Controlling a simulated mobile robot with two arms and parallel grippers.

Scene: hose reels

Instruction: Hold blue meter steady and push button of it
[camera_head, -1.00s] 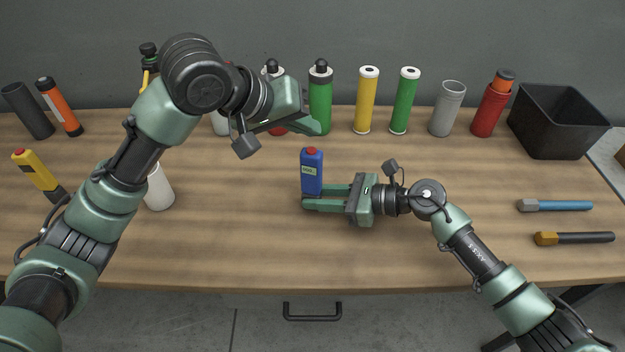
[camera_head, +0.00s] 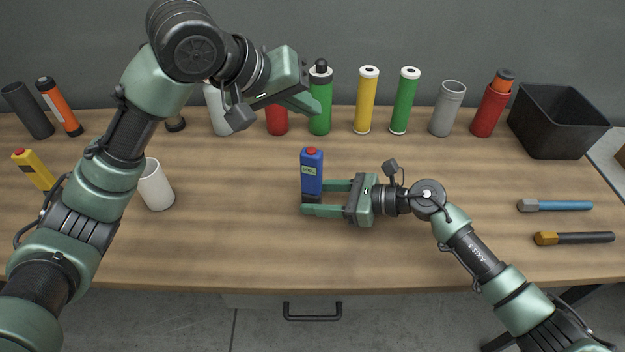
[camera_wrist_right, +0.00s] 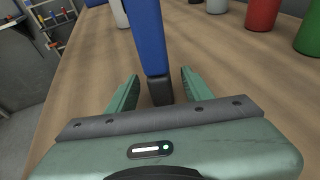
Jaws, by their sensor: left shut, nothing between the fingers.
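The blue meter (camera_head: 312,178) stands upright on the table near the middle, with a red button (camera_head: 311,150) on top and a small greenish display. My right gripper (camera_head: 313,198) is low around its dark lower part, one finger on each side. The right wrist view shows the fingers apart, with gaps beside the meter (camera_wrist_right: 151,42), so this gripper is open. My left gripper (camera_head: 312,108) is shut and empty, above and behind the meter in the picture, in front of the green bottle. It is apart from the button.
A row of bottles and tubes, including a yellow tube (camera_head: 366,100) and a green tube (camera_head: 404,101), stands along the back. A black bin (camera_head: 556,125) is at the right. A yellow meter (camera_head: 34,169) and white cup (camera_head: 156,188) are left. The table's front middle is clear.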

